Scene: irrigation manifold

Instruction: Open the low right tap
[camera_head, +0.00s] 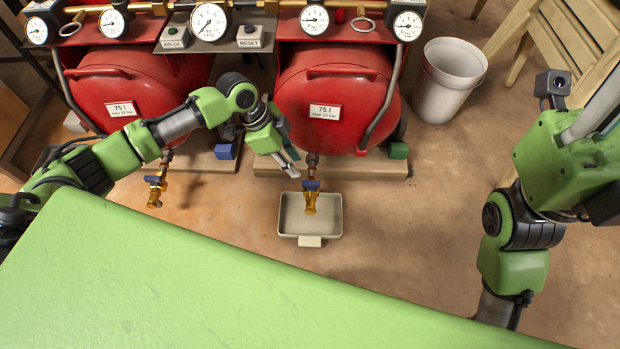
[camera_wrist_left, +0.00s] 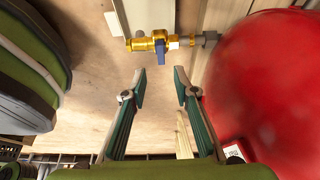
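The low right tap (camera_head: 311,197) is brass with a blue lever (camera_head: 311,185) and hangs from the right red tank above a shallow tray (camera_head: 329,228). My left gripper (camera_head: 289,161) is just up and left of this tap in the head view. In the left wrist view, the gripper (camera_wrist_left: 160,76) is open and empty, its two fingers apart. The tap (camera_wrist_left: 146,43) lies beyond the fingertips there, with its blue lever (camera_wrist_left: 160,54) in line with the gap. No contact shows. My right arm shows at the right, but its gripper is not in view.
A second brass tap (camera_head: 154,190) hangs under the left red tank (camera_head: 135,90). The right red tank (camera_head: 335,80) stands beside my left gripper. Gauges (camera_head: 315,20) run above. A white bucket (camera_head: 447,80) stands at the right. A green surface (camera_head: 200,290) covers the foreground.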

